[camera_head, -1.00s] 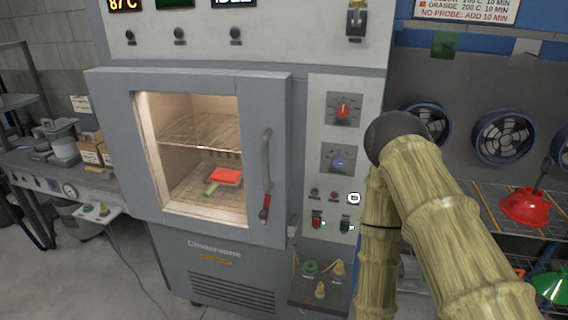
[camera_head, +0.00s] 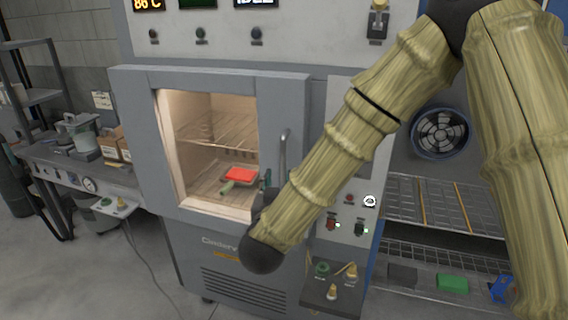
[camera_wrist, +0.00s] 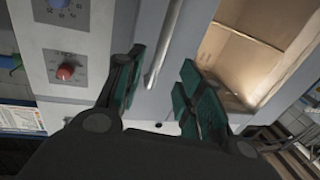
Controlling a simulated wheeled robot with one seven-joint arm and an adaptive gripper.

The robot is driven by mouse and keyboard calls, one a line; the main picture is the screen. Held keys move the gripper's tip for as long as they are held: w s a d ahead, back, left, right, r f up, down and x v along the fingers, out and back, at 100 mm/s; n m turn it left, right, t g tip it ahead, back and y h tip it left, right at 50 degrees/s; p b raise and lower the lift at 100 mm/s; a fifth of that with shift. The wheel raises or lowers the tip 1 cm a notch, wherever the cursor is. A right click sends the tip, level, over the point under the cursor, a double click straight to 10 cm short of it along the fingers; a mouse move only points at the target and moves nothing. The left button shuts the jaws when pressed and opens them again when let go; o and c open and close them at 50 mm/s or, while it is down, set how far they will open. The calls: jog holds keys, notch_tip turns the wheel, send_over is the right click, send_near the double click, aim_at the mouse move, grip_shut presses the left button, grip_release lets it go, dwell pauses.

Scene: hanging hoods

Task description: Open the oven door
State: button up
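The grey oven door (camera_head: 138,140) appears shut, and its window shows a lit chamber with wire racks. A metal bar handle (camera_head: 283,150) stands on the door's right side; its lower part is hidden behind my gripper and arm. My gripper (camera_head: 266,184) is at the handle's lower part in the head view, mostly hidden by my arm. In the wrist view, which is turned around, my gripper (camera_wrist: 163,68) has its two green-padded fingers spread apart. The handle (camera_wrist: 166,45) shows between them, with gaps on both sides. I cannot tell whether either finger touches it.
A red item (camera_head: 240,175) lies on the lower rack behind the window. The control panel with a red dial (camera_wrist: 66,71) and a blue dial (camera_wrist: 59,4) is beside the door. A bench (camera_head: 90,172) stands to the left. Shelving (camera_head: 440,205) and a fan (camera_head: 440,132) are to the right.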

aim_at(283, 164)
jog(key=w+p, duration=0.1)
jog(key=w, duration=0.2)
jog(key=w+p, duration=0.1)
jog(key=w, duration=0.3)
jog(key=w+d+p, duration=0.1)
jog(key=w, duration=0.2)
jog(key=shift+w+d+f+p, duration=0.1)
jog(key=shift+w+p, duration=0.05)
jog(key=shift+p, duration=0.2)
